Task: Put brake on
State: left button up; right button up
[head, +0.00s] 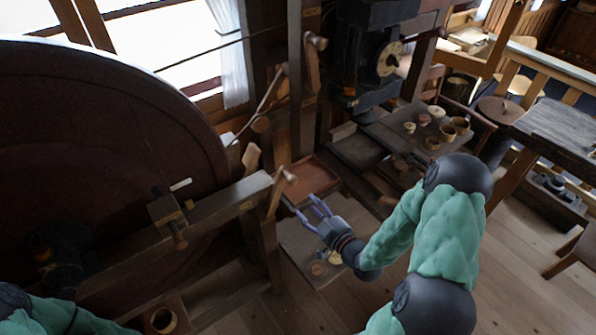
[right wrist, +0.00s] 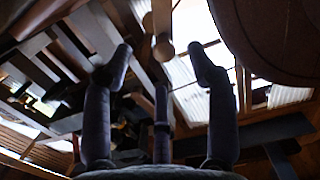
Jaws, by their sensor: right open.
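A short wooden lever with a pale round knob (head: 290,176) stands at the right end of the dark beam beside the big wheel (head: 100,160); I take it to be the brake, though its label is unreadable. My right gripper (head: 308,206) is open and empty, just below and to the right of this knob, apart from it. In the right wrist view a pale wooden knob (right wrist: 163,47) shows beyond and between the spread fingers (right wrist: 160,68). My left gripper (head: 50,262) is dark against the wheel at lower left, its jaws too dim to read.
A reddish tray (head: 313,178) lies behind the knob. Another wooden knob (head: 317,42) sits on an upright post above. A bench with several turned cups (head: 448,132) stands at right. A low board (head: 300,245) lies under my right gripper. Open floor shows at lower right.

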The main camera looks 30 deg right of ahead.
aim_at(295, 183)
jog(key=shift+t, duration=0.4)
jog(key=w+r, duration=0.1)
jog(key=w, duration=0.2)
jog(key=w+r, duration=0.1)
jog(key=w, duration=0.2)
jog(key=w+r, duration=0.1)
jog(key=w, duration=0.3)
jog(key=shift+p, duration=0.3)
jog(key=shift+n, duration=0.3)
grip_shut()
